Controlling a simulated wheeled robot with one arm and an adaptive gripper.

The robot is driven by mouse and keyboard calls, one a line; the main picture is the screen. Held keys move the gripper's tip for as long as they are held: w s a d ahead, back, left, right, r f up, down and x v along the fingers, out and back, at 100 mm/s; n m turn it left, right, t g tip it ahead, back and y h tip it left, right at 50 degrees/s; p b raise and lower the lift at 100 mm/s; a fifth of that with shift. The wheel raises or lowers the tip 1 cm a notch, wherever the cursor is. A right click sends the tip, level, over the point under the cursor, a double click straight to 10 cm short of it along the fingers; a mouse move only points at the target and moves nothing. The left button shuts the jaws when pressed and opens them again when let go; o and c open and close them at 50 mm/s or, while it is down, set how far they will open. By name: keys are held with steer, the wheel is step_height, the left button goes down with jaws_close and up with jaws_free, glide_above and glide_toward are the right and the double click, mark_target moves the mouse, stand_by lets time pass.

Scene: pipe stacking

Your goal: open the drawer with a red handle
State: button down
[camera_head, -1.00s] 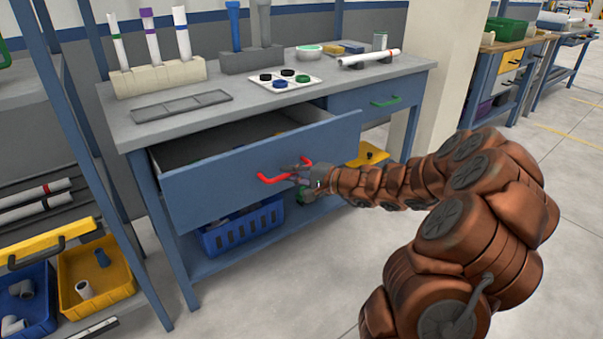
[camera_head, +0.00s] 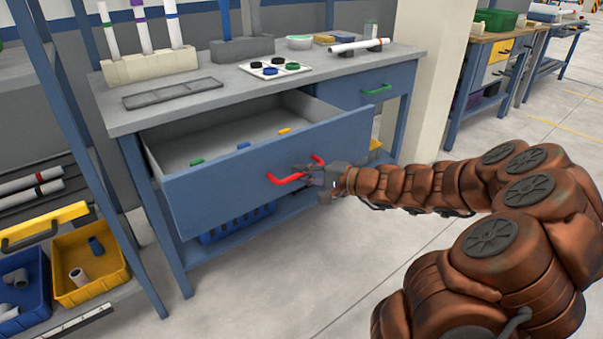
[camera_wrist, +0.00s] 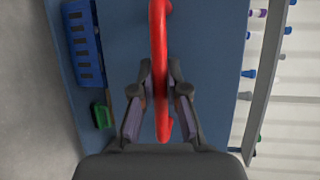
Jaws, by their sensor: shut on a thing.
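The blue drawer (camera_head: 225,195) with the red handle (camera_head: 285,179) is pulled well out from the workbench. Its light interior shows small green, blue and yellow pieces. My gripper (camera_head: 312,174) is at the right part of the red handle. In the wrist view, my gripper (camera_wrist: 160,100) has a finger on each side of the red handle (camera_wrist: 158,40), which runs between them. The fingers are shut on the handle.
A second drawer with a green handle (camera_head: 377,89) is closed at the right. A blue crate (camera_head: 236,222) sits on the shelf below the open drawer. A yellow bin (camera_head: 92,268) stands at the left. Floor is free in front.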

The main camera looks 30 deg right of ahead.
steer(key=c, duration=1.2)
jaws_free()
steer(key=v, duration=1.2)
